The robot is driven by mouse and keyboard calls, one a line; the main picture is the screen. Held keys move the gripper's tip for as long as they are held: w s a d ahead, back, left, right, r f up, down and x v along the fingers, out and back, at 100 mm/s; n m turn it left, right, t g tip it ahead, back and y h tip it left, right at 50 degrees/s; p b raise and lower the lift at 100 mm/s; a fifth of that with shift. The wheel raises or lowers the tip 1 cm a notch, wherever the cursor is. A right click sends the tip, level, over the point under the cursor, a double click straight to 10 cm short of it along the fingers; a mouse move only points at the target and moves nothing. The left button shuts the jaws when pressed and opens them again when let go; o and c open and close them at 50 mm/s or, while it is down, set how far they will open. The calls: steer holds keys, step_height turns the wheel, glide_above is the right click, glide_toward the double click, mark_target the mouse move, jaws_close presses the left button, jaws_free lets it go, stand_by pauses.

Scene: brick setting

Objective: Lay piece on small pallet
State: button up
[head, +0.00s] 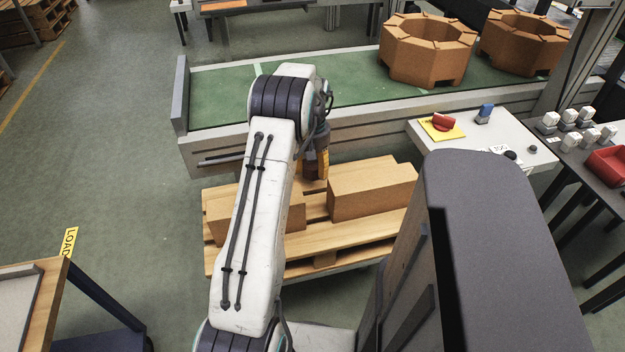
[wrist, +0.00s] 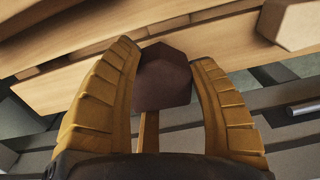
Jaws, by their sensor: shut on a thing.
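The small wooden pallet (head: 335,240) lies on the floor in front of the conveyor in the head view. In the wrist view its pale boards (wrist: 85,80) fill the upper part. My gripper (wrist: 165,85) is shut on a dark brown, angular piece (wrist: 163,80), held between its two yellow ribbed fingers. In the head view my gripper (head: 316,168) points down over the back part of the pallet. The piece is not clear there. I cannot tell whether the piece touches the boards.
One brown block (head: 372,191) lies on the pallet's right side and another (head: 225,225) at the left, partly hidden by my arm. Behind is a green conveyor (head: 350,80) with two brown octagonal rings (head: 428,50). A white control table (head: 520,150) stands at right.

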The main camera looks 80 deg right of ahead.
mark_target(312, 185)
steer(key=shift+f, duration=2.15)
steer(key=shift+f, duration=0.1)
steer(key=o, duration=1.2)
steer(key=shift+c, duration=0.2)
step_height(312, 185, up, 12)
steer(key=shift+p, duration=0.35)
steer(key=shift+w, duration=0.1)
